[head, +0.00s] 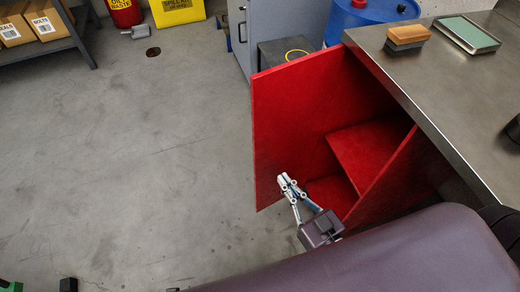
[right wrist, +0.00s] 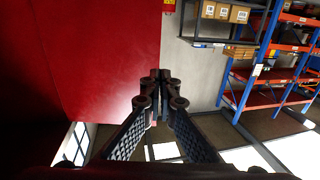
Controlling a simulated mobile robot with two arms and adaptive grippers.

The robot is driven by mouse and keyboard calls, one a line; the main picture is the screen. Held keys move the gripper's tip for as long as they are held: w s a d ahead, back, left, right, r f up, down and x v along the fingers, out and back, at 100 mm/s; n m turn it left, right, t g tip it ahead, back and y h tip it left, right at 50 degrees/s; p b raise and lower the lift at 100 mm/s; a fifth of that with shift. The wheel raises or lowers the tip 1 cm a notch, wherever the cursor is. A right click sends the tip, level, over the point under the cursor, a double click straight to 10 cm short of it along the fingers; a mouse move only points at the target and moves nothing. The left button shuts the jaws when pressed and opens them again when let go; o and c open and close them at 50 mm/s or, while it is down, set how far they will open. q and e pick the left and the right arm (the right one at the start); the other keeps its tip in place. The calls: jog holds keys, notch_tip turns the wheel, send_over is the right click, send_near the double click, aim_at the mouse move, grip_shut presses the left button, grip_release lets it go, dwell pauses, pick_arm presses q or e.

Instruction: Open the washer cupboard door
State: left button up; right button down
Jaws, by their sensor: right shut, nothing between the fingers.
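The red cupboard (head: 368,150) under the steel bench stands open, with a red shelf inside. A large red panel (head: 288,125), which looks like its door, stands out from the bench front on the left. A second red panel (head: 388,178) stands on the right; I cannot tell whether it is a door or a side wall. My right gripper (head: 284,180) is shut and empty in front of the opening, near the large panel's lower part. In the right wrist view its fingertips (right wrist: 160,75) meet beside a red panel (right wrist: 85,65); contact is unclear. My left gripper is out of view.
The steel bench top (head: 455,95) holds a wooden-backed brush (head: 407,36) and a green-topped tray (head: 467,35). A blue drum (head: 372,14) and grey cabinet (head: 240,35) stand behind the panel. A shelf with boxes (head: 45,18) is far left.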

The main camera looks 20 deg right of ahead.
aim_at(255, 140)
jog(key=b+x, duration=0.1)
jog(key=x, duration=1.1)
jog(key=shift+w, duration=0.6)
jog(key=shift+w+a, duration=0.1)
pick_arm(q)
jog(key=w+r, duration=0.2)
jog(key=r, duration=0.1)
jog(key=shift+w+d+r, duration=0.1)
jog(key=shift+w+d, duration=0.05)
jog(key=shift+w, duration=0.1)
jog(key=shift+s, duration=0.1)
pick_arm(e)
jog(key=shift+r, duration=0.1)
